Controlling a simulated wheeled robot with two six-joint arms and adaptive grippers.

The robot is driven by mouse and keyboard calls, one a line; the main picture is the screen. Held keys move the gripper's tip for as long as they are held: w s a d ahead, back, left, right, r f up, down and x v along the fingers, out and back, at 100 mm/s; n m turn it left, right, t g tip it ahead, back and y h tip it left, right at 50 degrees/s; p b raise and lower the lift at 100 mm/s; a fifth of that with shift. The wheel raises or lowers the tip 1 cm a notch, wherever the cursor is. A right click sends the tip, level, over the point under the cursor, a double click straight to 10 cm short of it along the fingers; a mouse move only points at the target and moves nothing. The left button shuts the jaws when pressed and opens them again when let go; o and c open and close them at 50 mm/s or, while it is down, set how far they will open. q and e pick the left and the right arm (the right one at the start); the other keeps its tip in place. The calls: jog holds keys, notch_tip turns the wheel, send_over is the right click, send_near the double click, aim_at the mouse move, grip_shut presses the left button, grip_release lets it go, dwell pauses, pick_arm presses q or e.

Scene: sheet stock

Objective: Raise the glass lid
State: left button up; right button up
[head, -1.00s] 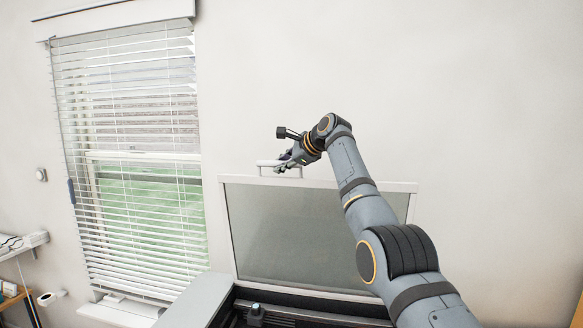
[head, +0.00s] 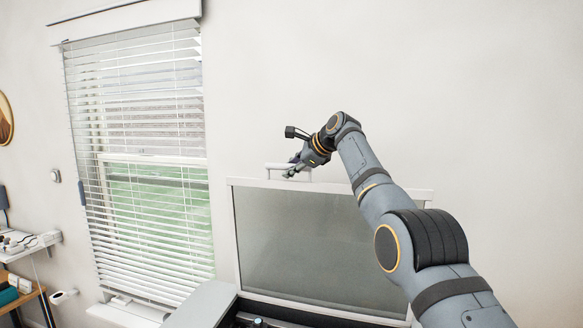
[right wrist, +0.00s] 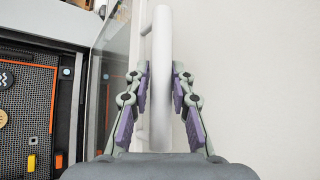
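The glass lid (head: 315,245), a grey pane in a light frame, stands raised and steep above the dark machine body in the head view. Its white bar handle (head: 275,166) is on the top edge. In the right wrist view the handle (right wrist: 162,60) runs between the two finger pads, which lie close against it on both sides. My right gripper (head: 292,170) appears shut on this handle. The lid's pane shows edge-on beside the left finger in that view (right wrist: 115,50). My left gripper is not in view.
The open machine bed (right wrist: 25,105) with dark mesh and small coloured pieces shows at left in the right wrist view. A window with blinds (head: 140,170) and a bare wall lie behind. A small shelf (head: 25,243) is at far left.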

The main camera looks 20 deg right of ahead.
jog(key=o, duration=0.4)
jog(key=shift+w+d+f, duration=0.1)
jog(key=shift+w+f, duration=0.1)
jog(key=shift+c, duration=0.2)
jog(key=shift+r, duration=0.1)
jog(key=shift+s+d+r, duration=0.15)
jog(key=shift+s+r, duration=0.15)
jog(key=shift+r, duration=0.05)
jog(key=v, duration=1.1)
jog(key=shift+f, duration=0.15)
jog(key=shift+s, duration=0.15)
